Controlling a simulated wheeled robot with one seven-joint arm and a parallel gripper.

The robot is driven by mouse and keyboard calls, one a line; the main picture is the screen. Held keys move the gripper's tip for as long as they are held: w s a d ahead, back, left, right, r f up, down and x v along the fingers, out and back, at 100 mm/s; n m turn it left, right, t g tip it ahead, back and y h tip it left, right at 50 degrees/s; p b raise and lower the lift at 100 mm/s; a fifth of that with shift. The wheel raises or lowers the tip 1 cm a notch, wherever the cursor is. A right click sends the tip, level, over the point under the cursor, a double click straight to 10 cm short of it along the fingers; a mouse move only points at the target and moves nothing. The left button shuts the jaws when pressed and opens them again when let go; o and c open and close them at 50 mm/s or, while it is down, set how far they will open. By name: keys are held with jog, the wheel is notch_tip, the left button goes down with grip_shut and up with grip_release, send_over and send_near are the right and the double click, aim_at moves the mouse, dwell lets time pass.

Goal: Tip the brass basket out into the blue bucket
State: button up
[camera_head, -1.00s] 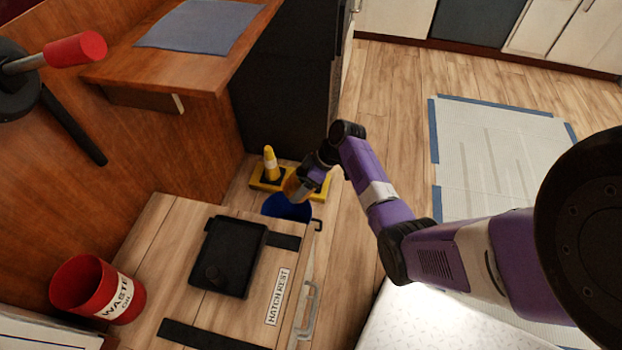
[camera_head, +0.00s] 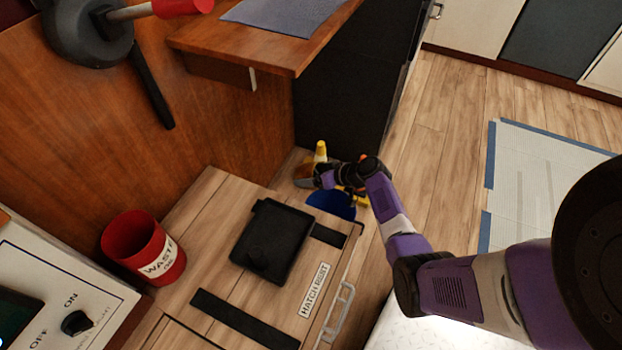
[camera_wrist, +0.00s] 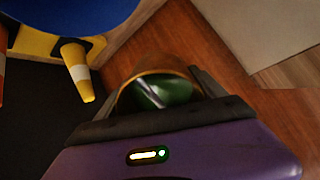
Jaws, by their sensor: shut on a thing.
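The brass basket (camera_wrist: 152,64) is between the fingers of my gripper (camera_wrist: 155,100) in the wrist view. Its open mouth shows, with something dark green and a pale strip inside. In the head view the basket (camera_head: 303,175) is small, at the tip of my gripper (camera_head: 318,176), above and left of the blue bucket's opening. The bucket also fills the top left corner of the wrist view (camera_wrist: 60,12).
A yellow cone (camera_head: 320,150) stands behind the bucket, close to the basket. A red waste bin (camera_head: 145,248) and a black tray (camera_head: 272,240) sit on the wooden top. A wooden ledge with a grey cloth (camera_head: 290,14) overhangs at the back.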

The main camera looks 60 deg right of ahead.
jog(key=shift+s+d+f+t+b, duration=0.15)
jog(key=shift+t+b, duration=0.8)
jog(key=shift+b, duration=1.1)
jog(key=shift+a+f+t+b, duration=0.15)
jog(key=shift+t+b, duration=0.8)
jog(key=shift+b, duration=1.1)
jog(key=t+b, duration=0.1)
jog(key=b, duration=0.1)
jog(key=t+b, duration=0.1)
jog(key=b, duration=0.1)
jog(key=t+b, duration=0.1)
jog(key=b, duration=0.1)
jog(key=shift+s+d+f+b, duration=0.1)
jog(key=shift+s+f+b, duration=0.2)
jog(key=shift+s, duration=0.05)
jog(key=t, duration=0.1)
jog(key=s+r+t, duration=0.1)
jog(key=t, duration=0.1)
jog(key=shift+s+r+t, duration=0.15)
jog(key=shift+s+t, duration=0.05)
jog(key=shift+t, duration=0.1)
jog(key=shift+t+y, duration=0.3)
jog(key=c, duration=0.3)
jog(key=shift+s+r+t, duration=0.2)
jog(key=shift+s+t, duration=0.05)
jog(key=shift+t, duration=0.05)
jog(key=shift+c, duration=0.7)
